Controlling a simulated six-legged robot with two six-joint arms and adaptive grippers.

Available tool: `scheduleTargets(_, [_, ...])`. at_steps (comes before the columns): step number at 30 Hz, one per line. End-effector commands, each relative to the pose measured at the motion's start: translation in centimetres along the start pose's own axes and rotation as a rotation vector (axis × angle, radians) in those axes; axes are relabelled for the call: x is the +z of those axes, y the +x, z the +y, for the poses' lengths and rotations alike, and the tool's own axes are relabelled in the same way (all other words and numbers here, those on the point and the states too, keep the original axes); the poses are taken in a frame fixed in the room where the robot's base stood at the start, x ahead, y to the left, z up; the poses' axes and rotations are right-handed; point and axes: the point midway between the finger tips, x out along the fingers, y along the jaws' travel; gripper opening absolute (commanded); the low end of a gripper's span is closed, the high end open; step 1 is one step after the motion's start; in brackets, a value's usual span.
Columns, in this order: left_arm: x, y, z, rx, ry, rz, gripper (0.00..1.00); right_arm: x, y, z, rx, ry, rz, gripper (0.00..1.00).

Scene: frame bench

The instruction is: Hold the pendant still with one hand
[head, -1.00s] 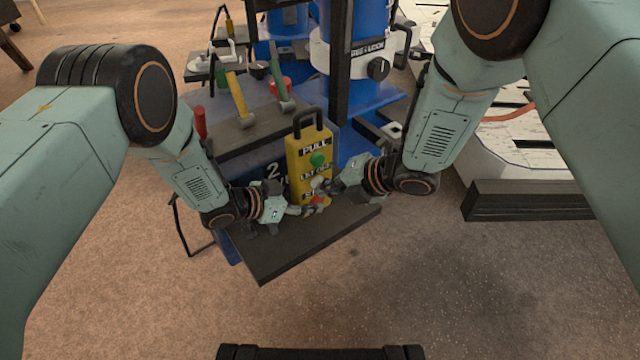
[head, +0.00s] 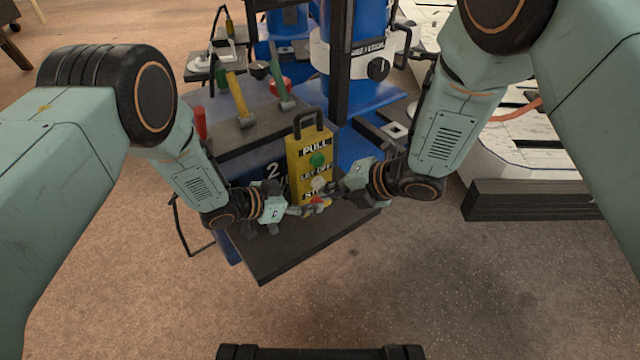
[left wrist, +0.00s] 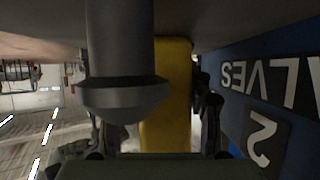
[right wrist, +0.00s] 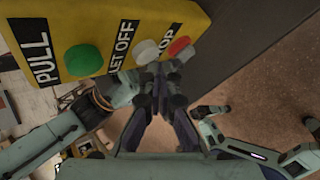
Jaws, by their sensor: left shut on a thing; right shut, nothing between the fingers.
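The pendant (head: 309,167) is a yellow box with a black top handle and a green, a white and a red button, standing upright at the shelf edge. My left gripper (head: 303,209) is shut on its lower part; in the left wrist view the pendant's yellow side (left wrist: 168,110) lies between the fingers, partly behind a dark cylinder (left wrist: 120,60). My right gripper (head: 333,188) is shut and empty, its tips close to the white button (right wrist: 146,51) in the right wrist view. I cannot tell whether they touch it. The red button (right wrist: 179,46) is beside the tips.
A dark shelf (head: 290,250) extends below the pendant. A yellow-handled hammer (head: 238,95) and other tools lie on the bench behind it. A blue press with a white collar (head: 325,55) stands behind. A dark beam (head: 550,203) lies right; the front floor is clear.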

Motion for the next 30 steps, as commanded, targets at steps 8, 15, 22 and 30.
scheduleTargets(8, [0.0, 0.0, 0.0, 0.0, -0.001, 0.0, 0.33, -0.3, -0.5, -0.3, -0.001, 0.0, -0.001, 0.0])
scheduleTargets(15, [0.0, 0.0, 0.0, 0.0, -0.001, 0.0, 0.33, -0.5, -0.8, -0.6, -0.002, 0.003, -0.001, 0.0])
scheduleTargets(22, [0.0, 0.0, 0.0, 0.0, -0.001, 0.0, 0.33, -1.5, -2.1, -1.6, -0.002, 0.003, 0.0, 0.0])
scheduleTargets(30, [0.0, 0.0, 0.0, 0.0, -0.001, 0.0, 0.33, -2.6, -3.6, -2.7, -0.001, 0.002, -0.001, 0.0])
